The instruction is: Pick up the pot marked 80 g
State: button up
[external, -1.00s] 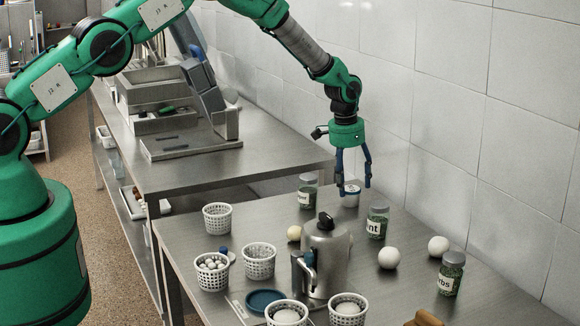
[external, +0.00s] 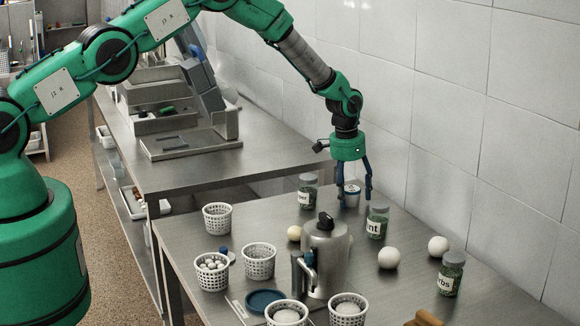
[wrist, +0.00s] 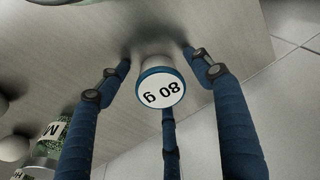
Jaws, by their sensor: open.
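The pot marked 80 g (wrist: 160,90) is a small white pot with a blue-rimmed lid; its label reads upside down in the wrist view. In the external view the pot (external: 351,195) stands upright at the far end of the steel table, between two glass jars. My gripper (external: 354,198) is lowered over it, with its blue fingers spread around the pot. In the wrist view the fingers of my gripper (wrist: 160,75) stand on several sides of the pot, with gaps between them and it. The pot's lower part is partly hidden.
A green-filled jar (external: 377,222) stands close to the right of the pot, and another jar (external: 308,191) stands to its left. A metal canister (external: 326,255), several perforated baskets (external: 217,218) and white balls (external: 389,258) stand nearer. A tiled wall (external: 470,110) rises behind.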

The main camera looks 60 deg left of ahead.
aim_at(351, 189)
jog(key=c, duration=1.3)
jog(key=shift+o, duration=0.2)
jog(key=shift+r, duration=0.15)
jog(key=shift+r, duration=4.85)
